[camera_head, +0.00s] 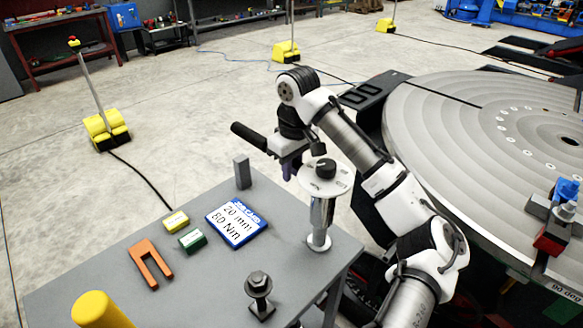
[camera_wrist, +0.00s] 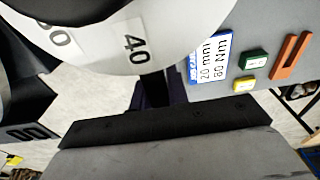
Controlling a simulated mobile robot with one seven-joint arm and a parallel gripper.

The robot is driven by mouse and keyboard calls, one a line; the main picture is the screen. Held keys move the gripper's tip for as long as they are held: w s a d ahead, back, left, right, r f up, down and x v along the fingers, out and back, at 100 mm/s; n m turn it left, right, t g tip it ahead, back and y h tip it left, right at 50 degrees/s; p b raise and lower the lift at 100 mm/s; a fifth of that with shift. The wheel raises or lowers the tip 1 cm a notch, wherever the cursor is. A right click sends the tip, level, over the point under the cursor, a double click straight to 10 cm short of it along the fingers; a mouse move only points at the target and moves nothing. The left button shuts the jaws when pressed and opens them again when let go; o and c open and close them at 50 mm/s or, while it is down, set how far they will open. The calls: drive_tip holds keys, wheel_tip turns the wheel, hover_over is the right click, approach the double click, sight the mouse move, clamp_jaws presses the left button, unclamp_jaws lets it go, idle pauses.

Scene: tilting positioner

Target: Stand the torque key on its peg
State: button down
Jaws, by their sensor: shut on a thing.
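A black bar-shaped handle (camera_head: 248,135), which I take to be the torque key, sticks out to the left from my gripper (camera_head: 288,168). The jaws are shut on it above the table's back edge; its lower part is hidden. In the wrist view the dark fingers (camera_wrist: 160,92) show only partly, and the held part is hard to make out. A grey upright square block (camera_head: 242,172), possibly the peg, stands on the table at the back, below and left of my gripper, apart from it.
A dial post (camera_head: 325,180) stands close right of my gripper; its disc (camera_wrist: 110,50) fills the wrist view's upper left. The grey table (camera_head: 215,290) bears a job card (camera_head: 238,222), yellow and green blocks, an orange fork (camera_head: 150,263), a bolt (camera_head: 259,285) and a yellow cylinder (camera_head: 98,310). A large turntable (camera_head: 470,130) is at right.

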drive_tip(key=shift+f+b, duration=1.2)
drive_tip(key=shift+f, duration=1.4)
drive_tip(key=shift+f+b, duration=0.45)
drive_tip(key=shift+f, duration=0.95)
drive_tip(key=c, duration=0.8)
unclamp_jaws()
drive_tip(key=shift+f, duration=0.1)
